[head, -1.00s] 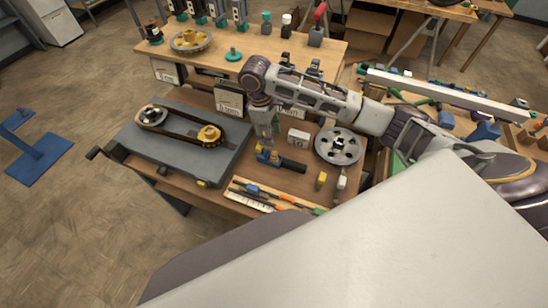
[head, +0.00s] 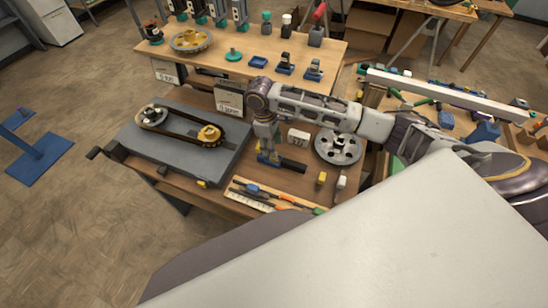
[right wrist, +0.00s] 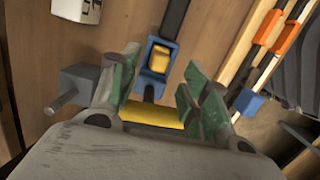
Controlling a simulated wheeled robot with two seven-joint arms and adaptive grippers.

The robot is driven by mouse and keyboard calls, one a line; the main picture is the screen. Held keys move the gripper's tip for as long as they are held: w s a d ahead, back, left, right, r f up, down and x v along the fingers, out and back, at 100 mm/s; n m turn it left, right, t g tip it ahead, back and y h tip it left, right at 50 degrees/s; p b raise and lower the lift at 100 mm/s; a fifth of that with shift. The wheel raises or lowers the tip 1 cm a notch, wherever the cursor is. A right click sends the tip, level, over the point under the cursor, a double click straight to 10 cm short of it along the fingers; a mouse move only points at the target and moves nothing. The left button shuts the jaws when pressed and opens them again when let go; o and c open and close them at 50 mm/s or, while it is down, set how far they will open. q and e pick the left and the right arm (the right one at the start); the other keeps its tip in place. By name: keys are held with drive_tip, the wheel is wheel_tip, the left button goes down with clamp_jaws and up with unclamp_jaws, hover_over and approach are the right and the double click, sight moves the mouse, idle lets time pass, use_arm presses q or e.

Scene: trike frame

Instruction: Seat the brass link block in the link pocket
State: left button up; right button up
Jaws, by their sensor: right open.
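My right gripper (head: 266,156) points down over a blue tool with a black handle (head: 293,165) on the wooden workbench. In the right wrist view the gripper (right wrist: 160,88) is open, its green-padded fingers apart. Beyond the fingertips is the tool's blue head (right wrist: 157,58), with a yellow, brass-like block (right wrist: 160,62) inside its frame. A yellow bar (right wrist: 152,114) shows lower down between the fingers; I cannot tell what it belongs to. Which piece is the link block, and where the link pocket is, I cannot tell for sure. My left gripper is not in view.
A grey plate (head: 185,160) with a chain on two sprockets lies left of my gripper. A spoked wheel (head: 338,147), a small yellow block (head: 321,178) and a white block (head: 341,182) are to the right. A white labelled box (head: 298,138) stands behind.

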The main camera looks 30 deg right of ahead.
drive_tip(key=shift+s+d+f, duration=0.15)
drive_tip(key=shift+f, duration=1.15)
drive_tip(key=shift+s+d+f, duration=0.1)
drive_tip(key=shift+f, duration=1.15)
clamp_jaws()
